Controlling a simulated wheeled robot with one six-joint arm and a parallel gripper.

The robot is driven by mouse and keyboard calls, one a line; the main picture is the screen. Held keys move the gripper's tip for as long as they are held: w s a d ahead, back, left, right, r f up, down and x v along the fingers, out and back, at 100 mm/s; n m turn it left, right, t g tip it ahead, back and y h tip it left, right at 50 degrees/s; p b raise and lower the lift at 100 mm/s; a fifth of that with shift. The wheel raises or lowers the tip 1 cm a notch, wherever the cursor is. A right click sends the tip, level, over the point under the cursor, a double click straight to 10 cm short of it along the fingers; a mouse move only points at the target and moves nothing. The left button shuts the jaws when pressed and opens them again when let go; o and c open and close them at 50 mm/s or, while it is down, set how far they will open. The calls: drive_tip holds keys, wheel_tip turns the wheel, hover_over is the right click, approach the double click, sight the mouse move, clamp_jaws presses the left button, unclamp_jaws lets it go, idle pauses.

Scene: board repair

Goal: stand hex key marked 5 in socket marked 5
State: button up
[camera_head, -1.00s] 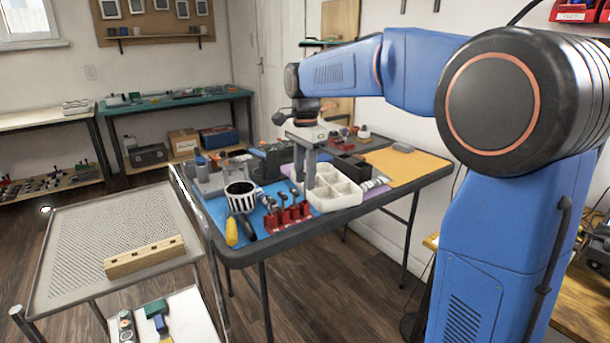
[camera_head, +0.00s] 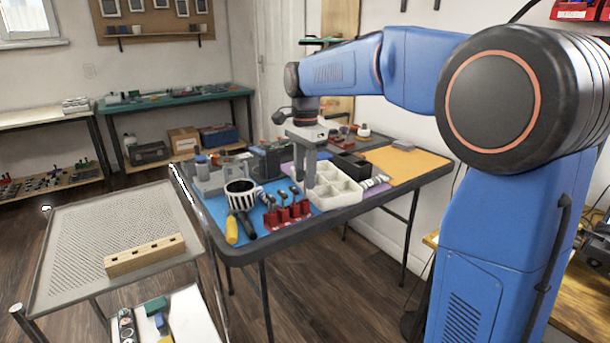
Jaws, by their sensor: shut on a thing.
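My gripper (camera_head: 309,184) points down at the back left of the white divided tray (camera_head: 338,199) on the folding table. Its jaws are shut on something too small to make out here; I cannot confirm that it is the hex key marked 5. Several dark-topped upright pieces stand in red holders (camera_head: 287,214) in front of the gripper. A wooden block (camera_head: 145,256) with several dark holes lies on the perforated trolley top at the left. No number marks are readable, so I cannot tell which socket is marked 5.
A black-and-white striped cup (camera_head: 240,194) and a yellow-handled tool (camera_head: 231,231) are left of the red holders. A black box (camera_head: 350,167) stands behind the white tray. The perforated trolley top (camera_head: 100,232) is mostly clear. A floor gap separates trolley and table.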

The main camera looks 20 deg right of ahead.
sight(305, 199)
drive_tip(key=shift+f, duration=1.9)
idle(1.1)
drive_tip(key=o, duration=1.3)
drive_tip(key=shift+r, duration=0.1)
drive_tip(key=shift+r, duration=3.4)
drive_tip(key=shift+s, duration=0.1)
